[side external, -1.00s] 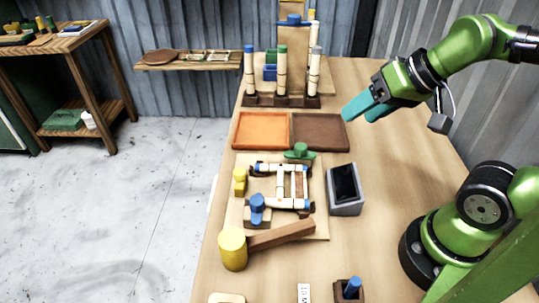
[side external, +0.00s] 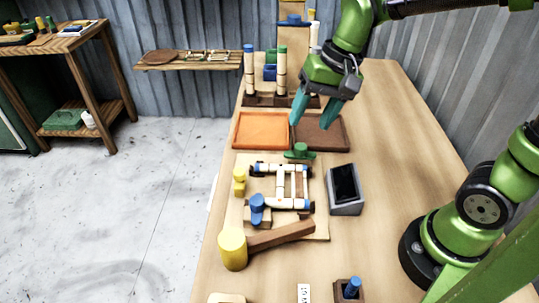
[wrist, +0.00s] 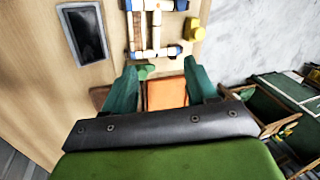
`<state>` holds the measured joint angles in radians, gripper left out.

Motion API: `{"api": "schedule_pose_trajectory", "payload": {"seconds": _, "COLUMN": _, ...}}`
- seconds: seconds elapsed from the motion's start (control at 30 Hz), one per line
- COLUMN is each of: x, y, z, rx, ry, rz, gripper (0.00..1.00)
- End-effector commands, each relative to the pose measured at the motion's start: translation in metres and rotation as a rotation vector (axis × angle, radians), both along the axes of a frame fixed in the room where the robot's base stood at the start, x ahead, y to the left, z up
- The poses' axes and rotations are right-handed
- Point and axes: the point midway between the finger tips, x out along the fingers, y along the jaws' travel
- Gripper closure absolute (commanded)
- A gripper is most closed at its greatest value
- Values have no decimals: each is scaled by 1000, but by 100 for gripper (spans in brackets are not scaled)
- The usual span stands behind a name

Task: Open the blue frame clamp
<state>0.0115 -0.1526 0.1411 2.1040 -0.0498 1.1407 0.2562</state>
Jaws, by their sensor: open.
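The blue frame clamp (side external: 257,206) stands at the lower left corner of a small pale rattan frame (side external: 280,187) on a wooden board. My gripper (side external: 309,125) is above the far part of the table, over the trays, well apart from the blue clamp. Its two teal fingers are spread and point down, with nothing between them. In the wrist view my gripper (wrist: 160,68) is also open, and part of the rattan frame (wrist: 155,28) shows beyond the fingers. I cannot clearly make out the blue clamp there.
A yellow clamp (side external: 239,183) and a green clamp (side external: 299,152) stand at the frame's edges. A grey screen box (side external: 345,206) is to its right. A yellow-headed mallet (side external: 232,250) lies in front. Orange (side external: 260,131) and brown (side external: 335,135) trays and upright posts (side external: 281,72) are behind.

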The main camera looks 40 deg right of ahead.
Motion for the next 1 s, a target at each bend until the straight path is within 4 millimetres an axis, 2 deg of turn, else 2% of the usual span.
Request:
{"api": "schedule_pose_trajectory", "payload": {"seconds": 0.1, "x": 25, "y": 26, "z": -11, "rx": 62, "ry": 184, "rz": -129, "gripper": 43}}
{"api": "schedule_pose_trajectory", "payload": {"seconds": 0.23, "x": 43, "y": 50, "z": -14, "rx": 115, "ry": 359, "rz": -294, "gripper": 43}}
{"api": "schedule_pose_trajectory", "payload": {"seconds": 0.3, "x": 49, "y": 61, "z": -9, "rx": 136, "ry": 434, "rz": -386, "gripper": 43}}
{"api": "schedule_pose_trajectory", "payload": {"seconds": 0.4, "x": 48, "y": 66, "z": 5, "rx": 151, "ry": 481, "rz": -486, "gripper": 43}}
{"api": "schedule_pose_trajectory", "payload": {"seconds": 0.57, "x": 43, "y": 68, "z": 1, "rx": 149, "ry": 521, "rz": -547, "gripper": 43}}
{"api": "schedule_pose_trajectory", "payload": {"seconds": 0.77, "x": 38, "y": 78, "z": -27, "rx": 148, "ry": 523, "rz": -545, "gripper": 43}}
{"api": "schedule_pose_trajectory", "payload": {"seconds": 1.0, "x": 30, "y": 97, "z": -76, "rx": 147, "ry": 521, "rz": -543, "gripper": 43}}
